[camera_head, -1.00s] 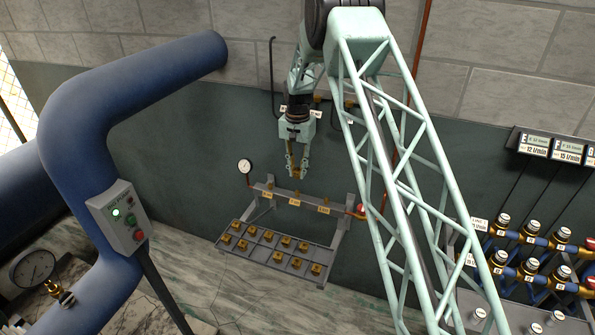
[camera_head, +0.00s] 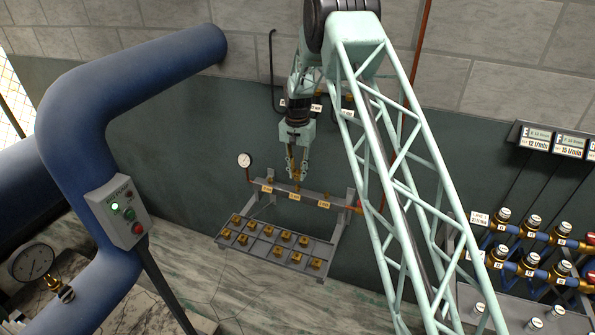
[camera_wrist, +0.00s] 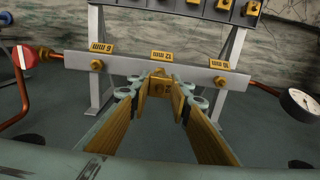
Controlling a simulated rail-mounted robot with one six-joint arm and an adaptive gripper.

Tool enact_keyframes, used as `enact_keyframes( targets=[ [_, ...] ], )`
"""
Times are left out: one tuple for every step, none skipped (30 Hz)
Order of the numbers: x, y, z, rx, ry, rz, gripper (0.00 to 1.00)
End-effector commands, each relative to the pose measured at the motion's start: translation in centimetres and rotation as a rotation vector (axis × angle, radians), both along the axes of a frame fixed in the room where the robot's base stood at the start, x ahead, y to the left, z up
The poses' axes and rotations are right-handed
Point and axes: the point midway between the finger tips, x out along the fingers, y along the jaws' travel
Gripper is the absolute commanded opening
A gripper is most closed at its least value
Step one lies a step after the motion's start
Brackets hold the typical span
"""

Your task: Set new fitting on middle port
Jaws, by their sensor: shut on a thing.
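My gripper (camera_head: 297,172) is shut on a brass fitting (camera_head: 297,179), directly above the middle of the grey port rail (camera_head: 342,208). In the wrist view the gripper's jaws (camera_wrist: 160,88) hold the fitting (camera_wrist: 158,88) in front of the middle label (camera_wrist: 162,56). The middle port is hidden behind the fitting and fingers, so I cannot tell whether they touch. The left port (camera_wrist: 97,66) and right port (camera_wrist: 219,81) of the wrist view show brass stubs on the rail (camera_wrist: 130,66).
A tray (camera_head: 262,253) with several brass fittings sits in front of the rail. A gauge (camera_head: 245,160) is at the rail's left and a red valve (camera_wrist: 24,57) at its other end. A blue pipe (camera_head: 75,120) and control box (camera_head: 119,212) stand left.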

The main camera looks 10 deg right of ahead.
Motion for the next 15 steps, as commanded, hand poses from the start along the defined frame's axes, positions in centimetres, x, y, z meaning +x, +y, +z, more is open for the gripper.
enact_keyframes(
  targets=[
    [0.0, 0.0, -0.3, 0.000, 0.000, 0.000, 0.07],
    [0.0, 0.0, -0.5, 0.000, 0.000, 0.000, 0.07],
    [0.0, 0.0, -0.7, 0.000, 0.000, 0.000, 0.07],
    [0.0, 0.0, -0.9, 0.000, 0.000, 0.000, 0.07],
    [0.0, 0.0, -1.0, 0.000, 0.000, 0.000, 0.07],
    [0.0, 0.0, -1.2, 0.000, 0.000, 0.000, 0.07],
    [0.0, 0.0, -1.4, 0.001, 0.001, 0.000, 0.07],
    [0.0, 0.0, -1.6, 0.001, 0.001, 0.000, 0.07],
    [0.0, 0.0, -1.8, 0.001, 0.001, 0.000, 0.07],
    [0.0, 0.0, -1.9, 0.001, 0.001, 0.000, 0.07],
    [0.0, 0.0, -2.1, 0.001, 0.001, 0.000, 0.07],
    [0.0, 0.0, -2.4, 0.000, 0.000, 0.000, 0.07],
    [0.0, 0.0, -2.5, 0.000, 0.000, 0.000, 0.07],
    [0.0, 0.0, -2.6, 0.000, 0.000, 0.000, 0.07],
    [0.0, 0.0, -2.4, 0.000, 0.000, 0.000, 0.07]
  ],
)
